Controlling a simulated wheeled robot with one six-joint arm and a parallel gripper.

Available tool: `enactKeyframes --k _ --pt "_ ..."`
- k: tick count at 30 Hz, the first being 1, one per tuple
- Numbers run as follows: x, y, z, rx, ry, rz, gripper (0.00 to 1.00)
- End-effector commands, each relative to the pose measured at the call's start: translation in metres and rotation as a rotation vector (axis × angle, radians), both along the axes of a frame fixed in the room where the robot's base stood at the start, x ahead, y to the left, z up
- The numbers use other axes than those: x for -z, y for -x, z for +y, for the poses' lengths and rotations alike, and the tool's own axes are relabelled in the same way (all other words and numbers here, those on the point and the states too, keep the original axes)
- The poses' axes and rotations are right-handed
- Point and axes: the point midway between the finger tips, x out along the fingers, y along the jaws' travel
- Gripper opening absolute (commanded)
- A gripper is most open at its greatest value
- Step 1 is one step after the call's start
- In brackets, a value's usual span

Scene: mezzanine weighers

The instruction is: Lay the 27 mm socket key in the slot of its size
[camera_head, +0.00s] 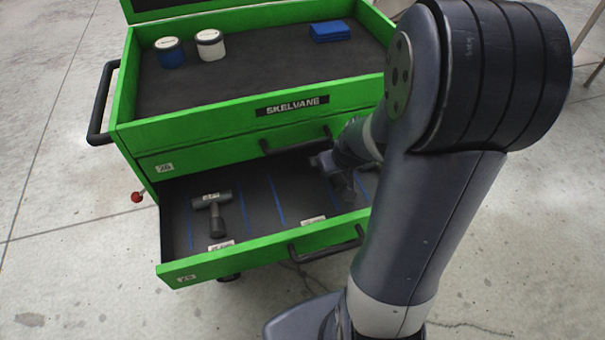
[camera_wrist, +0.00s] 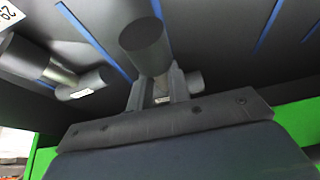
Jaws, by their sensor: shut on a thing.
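My gripper (camera_wrist: 160,92) is shut on a grey socket key (camera_wrist: 148,48), whose thick round end points up towards the wrist camera; a short piece of it shows right of the fingers. In the head view my gripper (camera_head: 343,162) is low over the right part of the open drawer (camera_head: 272,250), with the held key (camera_head: 346,188) below it. My arm partly hides that area. I cannot tell whether the key touches the drawer floor. Its size mark is not readable. Blue lines (camera_head: 276,202) divide the dark floor into slots, with small white labels (camera_head: 313,220) near the front.
Another T-shaped socket key (camera_head: 213,212) lies in a left slot and shows in the wrist view (camera_wrist: 72,82). The green cabinet's tray (camera_head: 190,128) above holds a blue tin (camera_head: 170,54), a white tin (camera_head: 210,45) and a blue folded cloth (camera_head: 330,31). A middle slot is clear.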

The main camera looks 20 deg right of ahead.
Motion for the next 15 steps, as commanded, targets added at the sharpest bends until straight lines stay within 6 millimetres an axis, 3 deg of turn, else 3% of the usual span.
enactKeyframes --k 6,15 --pt "-0.003 0.000 0.037 -0.005 0.001 0.003 0.00" --pt "-0.002 0.000 0.056 -0.004 0.000 0.000 0.00"
